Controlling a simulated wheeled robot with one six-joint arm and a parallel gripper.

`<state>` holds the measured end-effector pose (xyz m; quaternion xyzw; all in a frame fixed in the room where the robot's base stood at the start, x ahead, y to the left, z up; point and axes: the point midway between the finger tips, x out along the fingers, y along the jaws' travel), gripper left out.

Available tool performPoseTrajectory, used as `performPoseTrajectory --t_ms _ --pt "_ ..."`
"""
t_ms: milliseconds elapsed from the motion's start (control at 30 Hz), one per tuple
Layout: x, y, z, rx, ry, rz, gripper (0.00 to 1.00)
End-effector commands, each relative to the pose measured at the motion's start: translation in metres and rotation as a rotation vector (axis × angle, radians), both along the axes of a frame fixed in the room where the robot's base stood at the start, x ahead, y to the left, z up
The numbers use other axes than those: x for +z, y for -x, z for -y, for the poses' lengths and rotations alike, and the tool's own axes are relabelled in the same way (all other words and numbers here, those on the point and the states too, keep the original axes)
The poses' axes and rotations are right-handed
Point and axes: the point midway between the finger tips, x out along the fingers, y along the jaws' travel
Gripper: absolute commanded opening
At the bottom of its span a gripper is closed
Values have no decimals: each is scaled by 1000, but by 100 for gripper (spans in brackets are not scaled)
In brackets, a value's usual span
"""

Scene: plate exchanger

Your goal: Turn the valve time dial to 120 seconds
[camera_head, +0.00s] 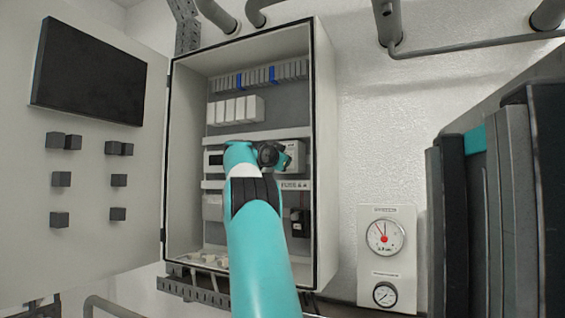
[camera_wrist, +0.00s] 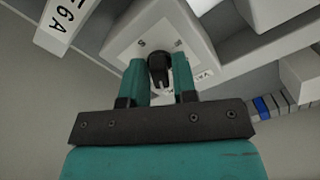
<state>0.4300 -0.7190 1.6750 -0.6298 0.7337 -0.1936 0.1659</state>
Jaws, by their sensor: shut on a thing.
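The valve time dial (camera_wrist: 158,68) is a small black knob on the face of a pale grey module (camera_wrist: 128,32). In the wrist view it sits between the two teal fingers of my gripper (camera_wrist: 159,72), which is shut on it. Small dark marks show on the module face around the knob, but I cannot read the dial's setting. In the head view my arm reaches into the open cabinet, and my wrist covers the dial. Part of the pale module (camera_head: 296,152) shows to the right of the wrist.
The cabinet (camera_head: 325,150) has a dark-edged rim around the arm. Its door (camera_head: 100,190) stands open at the left, with a black screen (camera_head: 90,75) and several black knobs. Rows of terminals are above the arm. A red-needled gauge (camera_head: 384,237) hangs outside at the right.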

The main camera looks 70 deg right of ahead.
Motion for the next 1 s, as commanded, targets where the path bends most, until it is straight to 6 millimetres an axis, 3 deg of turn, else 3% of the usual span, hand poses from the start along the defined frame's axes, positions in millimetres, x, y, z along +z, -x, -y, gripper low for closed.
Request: performPoseTrajectory --t_ms 500,1000 --pt "-2 0 0 -1 44 308 3" --pt "-1 0 0 -1 51 353 3"
